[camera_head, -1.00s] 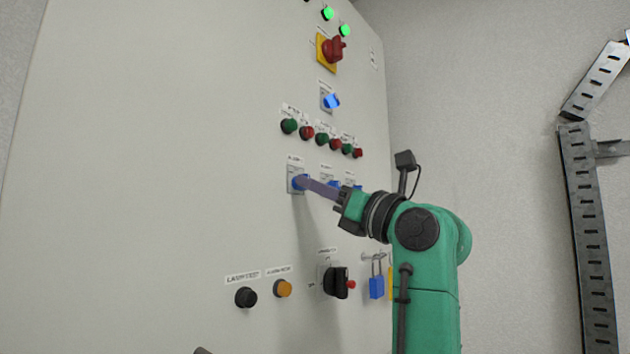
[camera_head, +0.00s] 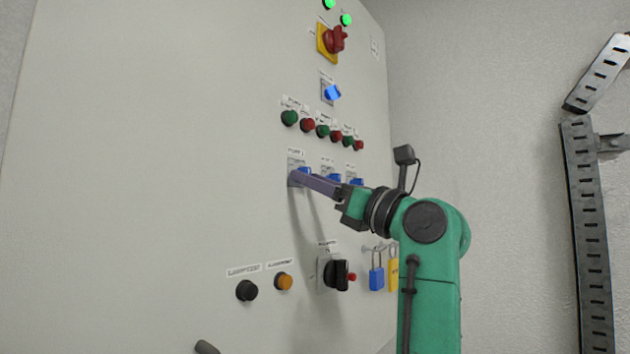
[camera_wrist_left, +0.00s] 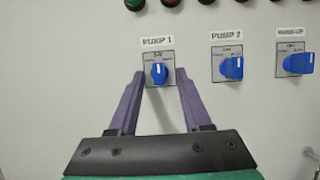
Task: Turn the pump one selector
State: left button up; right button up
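The pump one selector is a small blue knob on a grey square plate under the "PUMP 1" label. In the left wrist view the knob (camera_wrist_left: 159,73) stands with its white mark upright. My left gripper (camera_wrist_left: 160,76) is open, its two purple fingertips on either side of the knob with a visible gap on each side. In the head view my left gripper (camera_head: 294,179) reaches the panel at this selector (camera_head: 304,171), and a finger partly hides it. I cannot tell how deep the tips are around the knob. My right gripper is not in view.
The pump 2 selector (camera_wrist_left: 232,68) and another blue selector (camera_wrist_left: 298,63) sit close to the right. Green and red buttons (camera_head: 322,131) are above. A black rotary switch (camera_head: 336,275) and padlocks (camera_head: 376,279) are below. The panel's left side (camera_head: 150,170) is bare.

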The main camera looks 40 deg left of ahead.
pick_arm(q)
jog(key=b+v, duration=0.5)
jog(key=v, duration=0.9)
jog(key=shift+d+f, duration=0.2)
